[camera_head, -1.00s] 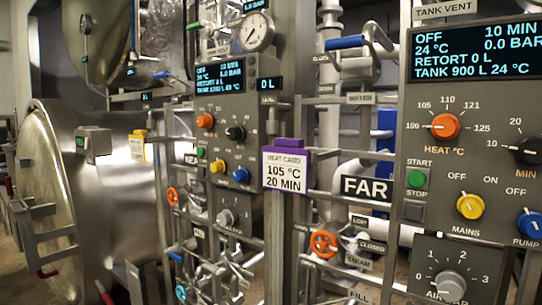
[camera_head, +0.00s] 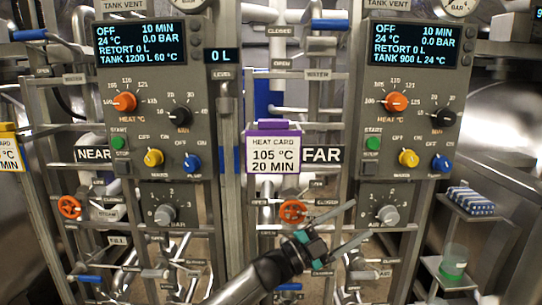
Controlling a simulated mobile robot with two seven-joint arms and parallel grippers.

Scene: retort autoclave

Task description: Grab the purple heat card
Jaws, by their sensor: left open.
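The heat card (camera_head: 273,155) is a white card with a purple top edge, marked 105 °C and 20 MIN. It is upright on the rack between the two control panels, just left of the FAR label (camera_head: 321,154). My left gripper (camera_head: 361,220) reaches up from the bottom middle. Its two fingers are spread and empty, pointing to the right. In the picture it is below and to the right of the card, apart from it. My right gripper is not in view.
The near control panel (camera_head: 150,95) and far control panel (camera_head: 412,95) flank the card. Pipes and an orange valve wheel (camera_head: 293,211) lie below it. A yellow-topped card (camera_head: 10,150) is at the left edge. Shelves at right hold a blue-and-white item (camera_head: 470,201) and a green-based container (camera_head: 453,264).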

